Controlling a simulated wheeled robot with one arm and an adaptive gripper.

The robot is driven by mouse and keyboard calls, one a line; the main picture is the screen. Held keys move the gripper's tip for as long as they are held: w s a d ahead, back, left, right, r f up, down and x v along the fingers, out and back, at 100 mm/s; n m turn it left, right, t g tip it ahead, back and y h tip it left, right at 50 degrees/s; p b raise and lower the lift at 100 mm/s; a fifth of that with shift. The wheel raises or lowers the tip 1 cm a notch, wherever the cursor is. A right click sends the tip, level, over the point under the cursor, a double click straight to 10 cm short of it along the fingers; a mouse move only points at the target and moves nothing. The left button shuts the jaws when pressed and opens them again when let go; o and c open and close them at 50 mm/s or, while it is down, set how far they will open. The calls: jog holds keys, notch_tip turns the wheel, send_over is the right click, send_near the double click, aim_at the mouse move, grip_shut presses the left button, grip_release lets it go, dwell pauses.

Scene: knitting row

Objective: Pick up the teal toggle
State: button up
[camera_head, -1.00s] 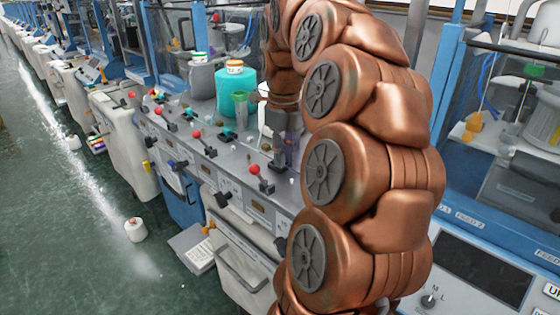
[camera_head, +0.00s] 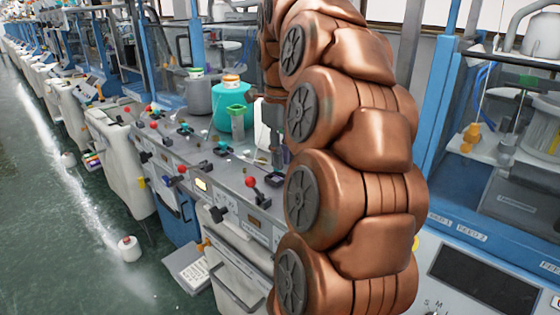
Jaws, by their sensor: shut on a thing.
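My gripper (camera_head: 277,155) is small in the head view, beside my copper arm and low over the machine's grey top. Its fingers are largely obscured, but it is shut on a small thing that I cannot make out. A teal toggle (camera_head: 222,147) on a dark base shows on the grey top, left of my gripper and apart from it. Another small teal piece (camera_head: 185,129) sits farther left and back.
Red-knobbed levers (camera_head: 250,182) line the front edge. A white yarn cone (camera_head: 129,249) stands on the green floor. The aisle on the left is mostly clear.

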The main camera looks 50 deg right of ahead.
jog(key=s+a, duration=0.2)
jog(key=s, duration=0.2)
jog(key=s+a+r+b, duration=0.1)
jog(key=s+a, duration=0.1)
jog(key=s, duration=0.1)
jog(key=s+a+b, duration=0.1)
jog(key=s+a, duration=0.1)
jog(key=s, duration=0.2)
jog(key=shift+s+a+r, duration=0.1)
jog(key=shift+s+r, duration=0.05)
jog(key=shift+s, duration=0.2)
jog(key=shift+s+a, duration=0.5)
jog(key=shift+s, duration=0.35)
